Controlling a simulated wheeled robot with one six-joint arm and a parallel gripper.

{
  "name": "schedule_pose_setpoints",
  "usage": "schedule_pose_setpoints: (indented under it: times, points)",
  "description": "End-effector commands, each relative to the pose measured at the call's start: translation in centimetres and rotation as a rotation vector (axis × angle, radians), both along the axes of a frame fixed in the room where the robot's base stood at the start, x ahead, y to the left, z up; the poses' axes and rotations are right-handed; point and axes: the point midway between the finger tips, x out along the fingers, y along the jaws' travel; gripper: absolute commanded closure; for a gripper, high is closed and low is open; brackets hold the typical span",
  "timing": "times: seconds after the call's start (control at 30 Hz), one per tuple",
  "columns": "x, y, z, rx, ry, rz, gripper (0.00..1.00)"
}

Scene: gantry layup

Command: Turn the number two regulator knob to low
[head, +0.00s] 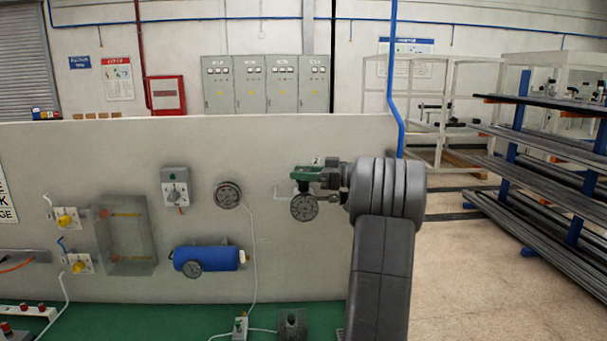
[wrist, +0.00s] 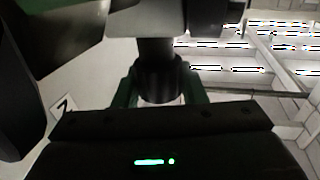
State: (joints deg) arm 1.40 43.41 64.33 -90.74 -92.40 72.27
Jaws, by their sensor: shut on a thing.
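The number two regulator has a green body (head: 306,173) and stands out from the grey panel, left of my arm's end in the head view. A round gauge (head: 304,207) hangs under it. My gripper (head: 334,178) is at the regulator, partly hidden by my wrist. A label with a 2 (wrist: 63,108) is on the panel to the left. The knob's setting marks cannot be read.
Left on the panel (head: 270,140) are another gauge (head: 228,195), a switch box (head: 175,187), a blue cylinder (head: 208,258) and yellow knobs (head: 66,217). A blue hose (head: 391,80) runs down by the panel's right edge. A rack of dark bars (head: 540,150) stands right, with open floor before it.

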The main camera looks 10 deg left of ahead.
Motion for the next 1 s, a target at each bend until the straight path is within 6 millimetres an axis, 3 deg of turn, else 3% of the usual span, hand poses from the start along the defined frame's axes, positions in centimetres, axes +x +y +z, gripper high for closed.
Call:
schedule_pose_setpoints:
  times: [0.33,0.37,0.43,0.47,0.77,1.0]
  points:
    - [0.0,0.0,0.1,0.0,-0.001,0.0,0.85]
    - [0.0,0.0,0.1,0.0,-0.001,0.0,0.57]
    - [0.0,0.0,0.1,0.0,-0.001,0.0,0.43]
    - [0.0,0.0,0.1,0.0,-0.001,0.0,0.41]
    - [0.0,-0.2,0.0,0.0,-0.001,0.0,0.41]
    - [0.2,-3.6,-0.3,-0.001,-0.003,-0.004,0.41]
